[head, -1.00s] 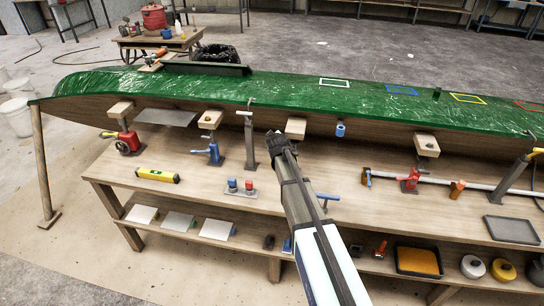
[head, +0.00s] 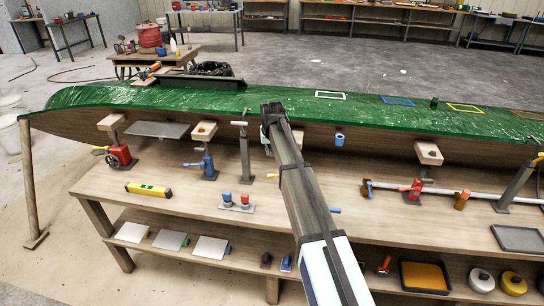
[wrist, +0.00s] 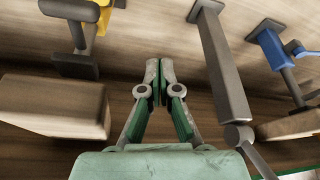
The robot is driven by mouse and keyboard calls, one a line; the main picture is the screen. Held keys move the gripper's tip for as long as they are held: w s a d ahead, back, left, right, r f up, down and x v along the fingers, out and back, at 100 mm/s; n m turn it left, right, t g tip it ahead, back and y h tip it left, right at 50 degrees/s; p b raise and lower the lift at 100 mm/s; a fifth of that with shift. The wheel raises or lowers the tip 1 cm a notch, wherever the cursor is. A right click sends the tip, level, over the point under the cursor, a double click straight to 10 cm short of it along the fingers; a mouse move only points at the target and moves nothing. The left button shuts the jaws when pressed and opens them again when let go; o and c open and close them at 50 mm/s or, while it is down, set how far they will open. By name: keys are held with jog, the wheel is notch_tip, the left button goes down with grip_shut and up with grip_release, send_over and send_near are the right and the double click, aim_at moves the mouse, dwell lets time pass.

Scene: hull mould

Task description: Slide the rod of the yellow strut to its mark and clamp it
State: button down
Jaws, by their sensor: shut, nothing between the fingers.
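My gripper (wrist: 159,85) is shut and empty in the wrist view, with its green-padded fingers together. In the wrist view the yellow strut (wrist: 103,18) shows only in part at the upper left: some yellow, dark metal parts and a wooden block (wrist: 52,105) at its end. My fingers are apart from it, between it and a grey post (wrist: 222,65). In the head view my gripper (head: 268,128) is near the hull's green edge, and my arm hides most of the yellow strut; a small yellow end (head: 272,176) shows left of the arm. I cannot make out the rod's mark.
A blue strut (head: 207,165) and a red strut (head: 121,156) stand to the left under the green hull (head: 170,98). The grey post (head: 245,155) stands close to my gripper. A yellow level (head: 148,190) and a red-and-blue button box (head: 237,204) lie on the bench (head: 180,212).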

notch_tip(320, 180, down, 9)
jog(key=s+p, duration=0.1)
jog(key=p, duration=0.2)
jog(key=shift+p, duration=0.4)
jog(key=shift+a, duration=0.15)
